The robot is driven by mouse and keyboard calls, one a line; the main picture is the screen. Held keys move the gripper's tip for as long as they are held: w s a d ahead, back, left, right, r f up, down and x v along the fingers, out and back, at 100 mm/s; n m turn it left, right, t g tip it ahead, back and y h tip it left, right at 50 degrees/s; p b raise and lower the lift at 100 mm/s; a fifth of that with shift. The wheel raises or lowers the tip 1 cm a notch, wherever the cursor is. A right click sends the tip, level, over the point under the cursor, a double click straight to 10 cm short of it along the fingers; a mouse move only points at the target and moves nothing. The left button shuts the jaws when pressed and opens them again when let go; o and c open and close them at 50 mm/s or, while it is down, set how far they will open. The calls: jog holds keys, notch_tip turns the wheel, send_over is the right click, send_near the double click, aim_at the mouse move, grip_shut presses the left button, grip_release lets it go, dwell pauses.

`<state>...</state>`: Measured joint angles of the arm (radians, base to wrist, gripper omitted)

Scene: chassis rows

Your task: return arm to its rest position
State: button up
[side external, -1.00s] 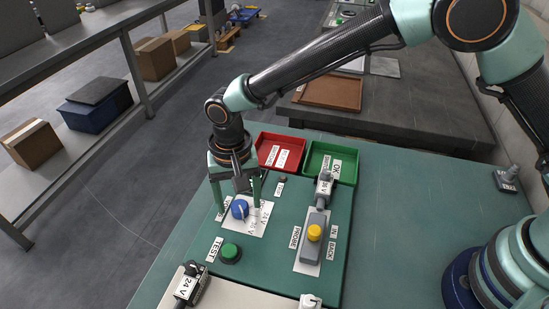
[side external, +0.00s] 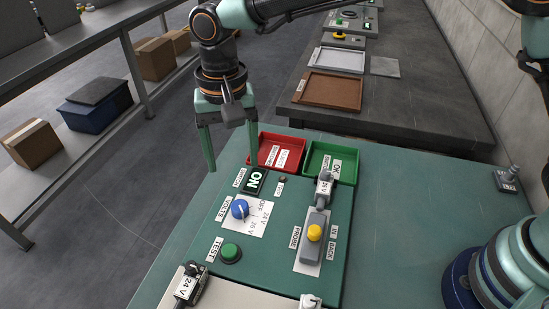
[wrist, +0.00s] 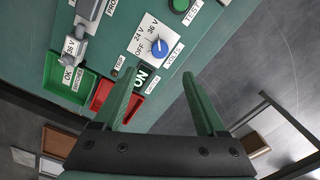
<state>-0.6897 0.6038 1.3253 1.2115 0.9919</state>
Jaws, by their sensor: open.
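My gripper (side external: 231,160) is open and empty, raised above the far left part of the green test panel (side external: 280,235). In the wrist view its two fingers (wrist: 160,85) are spread wide with nothing between them. The blue VOLTS knob (side external: 239,209) is nearer the camera than the gripper and apart from it; it also shows in the wrist view (wrist: 159,48). A lit-looking ON sign (side external: 255,181) sits beyond the knob. The green TEST button (side external: 230,252) and the grey probe block with a yellow button (side external: 314,233) are on the panel.
A red tray (side external: 299,154) and a green tray (side external: 349,163) stand behind the panel. A connector (side external: 324,187) labelled 36 V is before the green tray. A 24 V unit (side external: 188,285) is at the front. The table's right side is mostly clear.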

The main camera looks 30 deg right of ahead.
jog(key=shift+r, duration=0.1)
jog(key=d+r+n+t, duration=0.1)
jog(key=d+r, duration=0.3)
jog(key=d, duration=0.4)
jog(key=d+r+t, duration=0.1)
jog(key=d+r, duration=0.4)
jog(key=d, duration=0.3)
jog(key=s+d+n+t, duration=0.1)
jog(key=s+d, duration=0.4)
jog(key=d, duration=0.3)
jog(key=s+d+n+t, duration=0.1)
jog(key=s+d+t, duration=0.1)
jog(key=s+d, duration=0.3)
jog(key=d, duration=0.2)
jog(key=shift+d+f+t, duration=0.3)
jog(key=shift+d+f, duration=0.05)
jog(key=shift+f, duration=0.05)
